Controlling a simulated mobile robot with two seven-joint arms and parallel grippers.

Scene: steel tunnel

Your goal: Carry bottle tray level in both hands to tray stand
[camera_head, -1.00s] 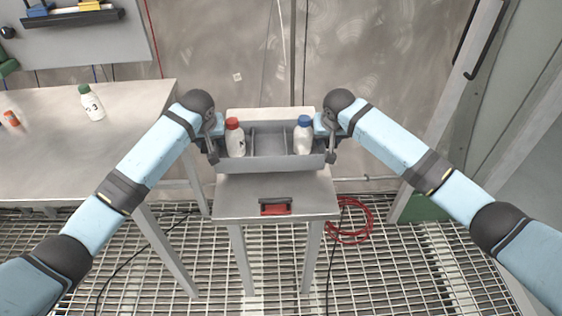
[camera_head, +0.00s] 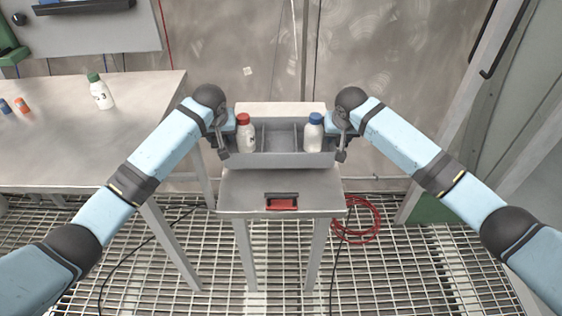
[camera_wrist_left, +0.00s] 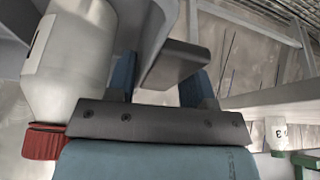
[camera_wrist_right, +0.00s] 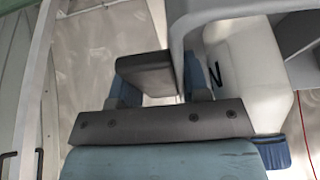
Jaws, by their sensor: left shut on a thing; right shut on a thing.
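The grey bottle tray (camera_head: 280,161) is held between my two grippers at the picture's centre and looks about level. A white bottle with a red cap (camera_head: 245,133) stands upright in its left compartment. A white bottle with a blue cap (camera_head: 313,133) stands upright at its right end; middle compartments look empty. My left gripper (camera_head: 222,145) is shut on the tray's left end, my right gripper (camera_head: 341,145) on its right end. The steel tray stand (camera_head: 240,196) shows under and in front of the tray; I cannot tell whether they touch.
A steel table (camera_head: 60,140) at the left holds a green-capped bottle (camera_head: 101,93) and small orange (camera_head: 22,104) and blue items. A red coiled hose (camera_head: 362,220) lies on the grating right of the stand. A red-and-black item (camera_head: 282,202) is on the stand's front.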

